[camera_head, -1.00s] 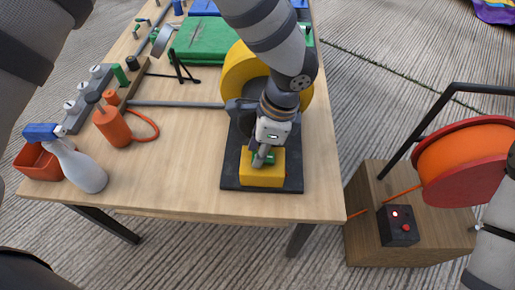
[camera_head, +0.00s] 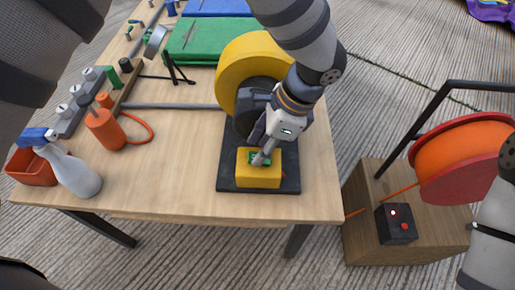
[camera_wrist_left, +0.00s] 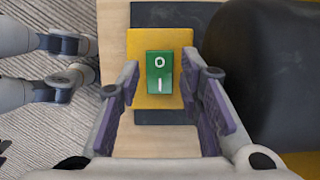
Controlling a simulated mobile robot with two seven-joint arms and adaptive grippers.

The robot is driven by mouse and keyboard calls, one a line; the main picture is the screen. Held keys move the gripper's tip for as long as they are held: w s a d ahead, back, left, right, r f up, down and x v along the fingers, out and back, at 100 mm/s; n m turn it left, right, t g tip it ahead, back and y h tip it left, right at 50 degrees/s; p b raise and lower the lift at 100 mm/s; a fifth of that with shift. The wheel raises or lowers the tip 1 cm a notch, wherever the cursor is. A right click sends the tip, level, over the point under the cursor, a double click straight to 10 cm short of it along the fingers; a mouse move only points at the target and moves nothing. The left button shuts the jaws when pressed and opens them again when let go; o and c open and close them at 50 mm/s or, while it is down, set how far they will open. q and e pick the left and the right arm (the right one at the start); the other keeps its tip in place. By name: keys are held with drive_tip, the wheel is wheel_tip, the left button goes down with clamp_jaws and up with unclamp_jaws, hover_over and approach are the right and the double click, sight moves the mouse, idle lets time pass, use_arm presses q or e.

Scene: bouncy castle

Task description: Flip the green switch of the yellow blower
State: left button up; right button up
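The yellow blower (camera_head: 234,85) stands on a black base plate (camera_head: 288,178) at the near right of the wooden table. Its yellow switch box (camera_head: 258,178) is at the near end of the base. The green rocker switch (camera_wrist_left: 160,73) is marked O and I; which end is pressed in, I cannot tell. My left gripper (camera_head: 262,158) points down at the switch in the head view, its tips partly covering it. In the wrist view my left gripper (camera_wrist_left: 170,78) is open and empty, with the switch showing between its fingers. Contact cannot be told. My right gripper is out of view.
An orange bottle (camera_head: 105,128), a spray bottle (camera_head: 75,172) and a red bin (camera_head: 30,168) stand at the table's left. A wooden box (camera_head: 358,228) with a black control box (camera_head: 396,224) and an orange reel (camera_head: 450,160) is to the right, off the table.

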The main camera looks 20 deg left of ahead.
use_arm(q)
drive_tip(key=s+v, duration=0.1)
drive_tip(key=v, duration=0.8)
drive_tip(key=shift+w+d+r, duration=0.15)
drive_tip(key=shift+w+r, duration=0.3)
drive_tip(key=shift+w, duration=0.05)
